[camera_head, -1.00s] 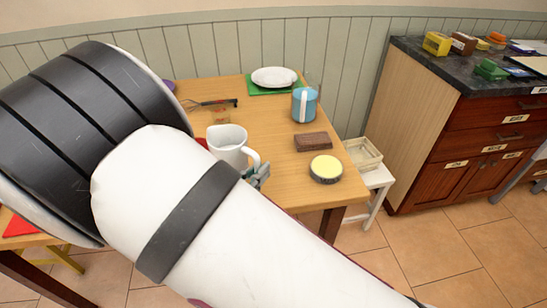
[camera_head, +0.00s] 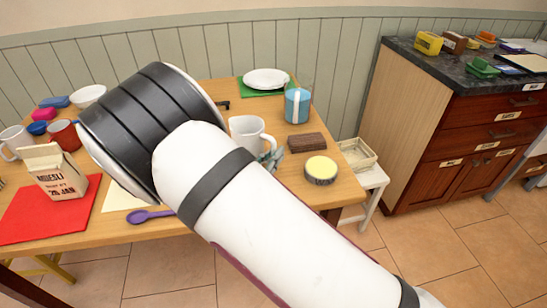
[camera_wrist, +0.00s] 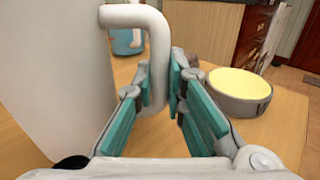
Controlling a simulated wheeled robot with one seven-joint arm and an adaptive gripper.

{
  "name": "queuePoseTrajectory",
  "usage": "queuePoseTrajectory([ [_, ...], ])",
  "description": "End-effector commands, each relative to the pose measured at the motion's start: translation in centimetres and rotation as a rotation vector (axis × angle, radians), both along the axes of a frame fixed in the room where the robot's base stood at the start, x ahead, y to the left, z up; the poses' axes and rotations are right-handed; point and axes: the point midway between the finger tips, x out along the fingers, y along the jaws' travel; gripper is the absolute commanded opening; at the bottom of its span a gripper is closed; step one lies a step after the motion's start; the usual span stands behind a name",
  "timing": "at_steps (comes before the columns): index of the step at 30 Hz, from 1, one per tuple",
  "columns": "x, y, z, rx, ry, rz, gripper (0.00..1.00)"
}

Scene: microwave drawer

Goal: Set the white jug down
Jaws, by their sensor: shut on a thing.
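The white jug (camera_head: 247,130) is upright over the wooden table (camera_head: 220,228), right of my arm in the head view. My gripper (camera_head: 272,158) is at the jug's handle, on its right side. In the wrist view my gripper (camera_wrist: 168,85) has its teal-padded fingers shut on the lower part of the handle (camera_wrist: 154,50). The jug's white body (camera_wrist: 55,75) fills the left of that view. My arm hides part of the jug's base in the head view, so I cannot tell whether it touches the table.
Near the jug are a brown block (camera_head: 307,142), a round yellow-topped tin (camera_head: 321,170) and a blue jug (camera_head: 297,106). A white plate (camera_head: 266,78) lies behind. A muesli box (camera_head: 54,172), red mat (camera_head: 40,222) and purple spoon (camera_head: 150,215) are at left.

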Motion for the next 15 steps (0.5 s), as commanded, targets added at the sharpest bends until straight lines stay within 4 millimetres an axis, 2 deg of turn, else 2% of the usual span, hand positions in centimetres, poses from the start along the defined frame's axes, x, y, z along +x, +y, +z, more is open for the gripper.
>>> queuePoseTrajectory([
  [13,0.04,-0.04,-0.72,0.001,-0.004,-0.002,0.00],
  [14,0.01,-0.05,-0.79,0.001,-0.002,-0.001,0.16],
  [15,0.00,-0.04,-0.76,0.001,-0.002,-0.001,0.25],
])
